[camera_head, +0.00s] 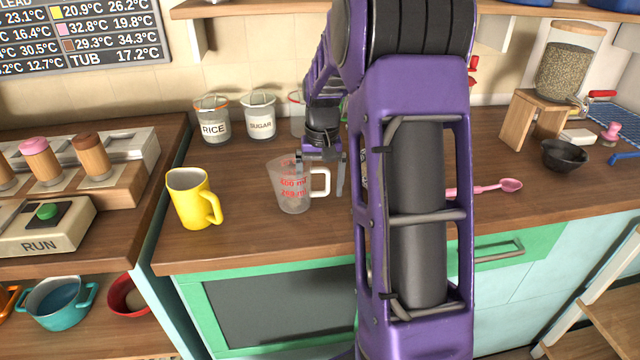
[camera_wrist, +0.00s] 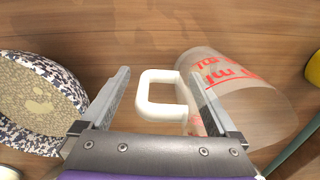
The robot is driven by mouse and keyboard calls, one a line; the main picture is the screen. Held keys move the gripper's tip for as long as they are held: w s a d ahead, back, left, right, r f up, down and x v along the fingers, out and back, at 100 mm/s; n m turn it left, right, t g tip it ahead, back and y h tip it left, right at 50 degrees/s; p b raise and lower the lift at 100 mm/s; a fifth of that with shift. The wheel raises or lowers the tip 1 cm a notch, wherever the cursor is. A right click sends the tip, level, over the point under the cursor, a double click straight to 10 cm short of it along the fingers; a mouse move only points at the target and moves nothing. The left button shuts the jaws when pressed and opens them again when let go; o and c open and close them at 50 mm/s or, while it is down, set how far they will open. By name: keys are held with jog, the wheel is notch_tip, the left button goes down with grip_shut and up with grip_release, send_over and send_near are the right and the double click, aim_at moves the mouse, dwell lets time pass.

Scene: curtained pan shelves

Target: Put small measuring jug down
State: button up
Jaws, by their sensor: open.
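The small measuring jug (camera_head: 288,188) is clear with red markings and a white handle. It stands upright on the wooden counter, to the right of the yellow mug. My gripper (camera_head: 321,184) is open at the jug's handle side. In the wrist view the jug (camera_wrist: 235,95) is at the right, and its white handle (camera_wrist: 146,98) lies between the spread fingers of my gripper (camera_wrist: 161,75). The right finger overlaps the jug's wall in that view; I cannot tell whether it touches.
A yellow mug (camera_head: 190,200) stands left of the jug. Rice (camera_head: 213,122) and sugar (camera_head: 259,118) jars stand behind. A speckled round vessel (camera_wrist: 38,105) is beside my left finger in the wrist view. A pink spoon (camera_head: 508,185) lies right of my arm. The counter's front edge is close.

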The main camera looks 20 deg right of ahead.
notch_tip(320, 180, up, 18)
jog(key=p, duration=0.2)
jog(key=shift+s+d+f+p, duration=0.15)
jog(key=shift+d+f+p, duration=0.1)
jog(key=shift+p, duration=0.15)
grip_shut()
dwell(0.5)
dwell(0.9)
notch_tip(320, 180, up, 12)
jog(key=p, duration=0.4)
dwell(1.1)
jog(key=shift+s, duration=0.1)
